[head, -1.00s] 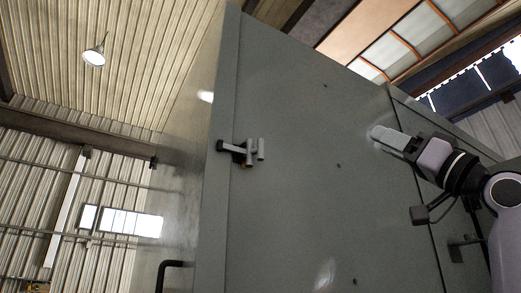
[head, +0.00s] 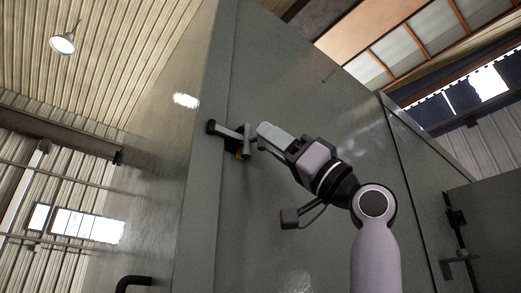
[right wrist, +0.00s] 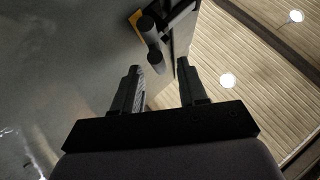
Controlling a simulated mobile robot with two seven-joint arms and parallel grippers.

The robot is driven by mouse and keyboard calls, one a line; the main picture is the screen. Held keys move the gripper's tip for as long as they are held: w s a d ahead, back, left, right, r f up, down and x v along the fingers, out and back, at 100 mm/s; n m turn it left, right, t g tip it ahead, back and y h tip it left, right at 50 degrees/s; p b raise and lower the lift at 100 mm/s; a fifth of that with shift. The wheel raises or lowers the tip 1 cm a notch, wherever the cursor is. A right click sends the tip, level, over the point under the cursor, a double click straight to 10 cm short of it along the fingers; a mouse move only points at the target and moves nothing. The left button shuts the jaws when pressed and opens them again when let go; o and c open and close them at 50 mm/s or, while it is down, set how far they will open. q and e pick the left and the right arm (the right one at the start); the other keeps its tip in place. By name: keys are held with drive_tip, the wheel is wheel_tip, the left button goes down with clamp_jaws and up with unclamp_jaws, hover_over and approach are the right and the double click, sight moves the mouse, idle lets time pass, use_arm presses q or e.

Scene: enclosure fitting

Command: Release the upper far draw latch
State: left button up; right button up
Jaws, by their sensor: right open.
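The draw latch (head: 230,134) sits across the left edge of the grey enclosure's face in the head view, with a dark bracket, a pale crossbar handle and a small orange part. My right gripper (head: 264,135) is at the handle's right side, its fingers pointing left at it and hiding part of it. In the right wrist view the latch handle (right wrist: 151,40) lies just beyond the fingertips, and my right gripper (right wrist: 157,66) is open with nothing between its fingers. I cannot tell whether a finger touches the handle. My left gripper is not in view.
The enclosure face (head: 260,220) is broad and flat around the latch. A black handle (head: 132,282) is at the lower left. Another latch (head: 458,256) and a dark fitting (head: 455,217) are at the right.

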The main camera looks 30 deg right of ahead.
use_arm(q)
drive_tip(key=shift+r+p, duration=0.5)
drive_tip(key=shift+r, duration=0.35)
use_arm(e)
drive_tip(key=shift+x, duration=1.7)
